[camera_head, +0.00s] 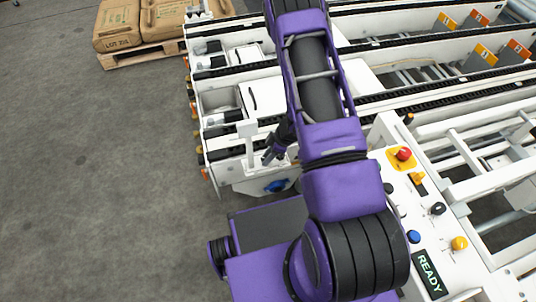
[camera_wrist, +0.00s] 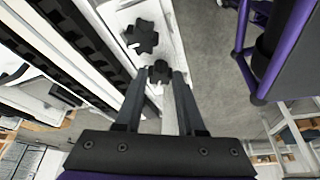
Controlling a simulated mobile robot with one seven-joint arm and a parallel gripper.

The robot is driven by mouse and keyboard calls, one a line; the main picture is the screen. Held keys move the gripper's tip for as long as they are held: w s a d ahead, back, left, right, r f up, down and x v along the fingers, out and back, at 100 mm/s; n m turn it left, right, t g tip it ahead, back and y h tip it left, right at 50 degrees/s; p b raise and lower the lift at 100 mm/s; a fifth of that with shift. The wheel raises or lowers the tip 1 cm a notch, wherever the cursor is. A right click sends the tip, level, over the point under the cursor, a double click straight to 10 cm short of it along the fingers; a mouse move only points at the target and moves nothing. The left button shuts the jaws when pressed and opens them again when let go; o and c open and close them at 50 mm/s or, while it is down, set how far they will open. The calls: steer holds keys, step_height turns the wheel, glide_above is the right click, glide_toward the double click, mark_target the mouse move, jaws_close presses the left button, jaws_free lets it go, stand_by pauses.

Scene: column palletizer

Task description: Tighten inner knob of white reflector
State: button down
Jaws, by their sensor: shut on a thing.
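In the wrist view, my gripper (camera_wrist: 161,76) has its two dark fingers reaching up the picture, one on each side of a small black knob (camera_wrist: 160,70). It is shut on this knob, and the fingers hide part of its sides. White reflector hardware (camera_wrist: 158,89) shows just below the knob, partly between the fingers. A larger black star-shaped knob (camera_wrist: 142,37) sits on the white panel beyond, apart from the fingers. In the head view, my gripper (camera_head: 269,157) is at the white conveyor end, beside a white upright bracket (camera_head: 249,146); the held knob cannot be made out there.
A blue part (camera_head: 277,185) is on the conveyor's end plate below my gripper. A control panel (camera_head: 399,190) with coloured buttons and a READY display (camera_head: 430,273) stands at right. Brown sacks (camera_head: 118,22) lie on a pallet at the back left. The grey floor at left is clear.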

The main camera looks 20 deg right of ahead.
steer(key=m+b, duration=0.1)
steer(key=m, duration=0.1)
steer(key=m+t+b, duration=0.1)
steer(key=shift+s+a+f+m+h, duration=0.1)
steer(key=shift+s+f+m+h, duration=0.1)
steer(key=shift+m+h, duration=0.15)
steer(key=m+t+h+b, duration=0.1)
steer(key=m+b, duration=0.2)
steer(key=shift+a+m+b, duration=0.15)
steer(key=shift+m+b, duration=0.2)
steer(key=m+h+b, duration=0.1)
steer(key=m+b, duration=0.1)
steer(key=m, duration=0.1)
steer(key=shift+s+a+r, duration=0.1)
steer(key=shift+a, duration=0.05)
steer(key=shift+r+m+t+h+b, duration=0.1)
steer(key=shift+m+t+h+b, duration=0.4)
steer(key=shift+m, duration=0.7)
steer(key=c, duration=0.5)
jaws_free()
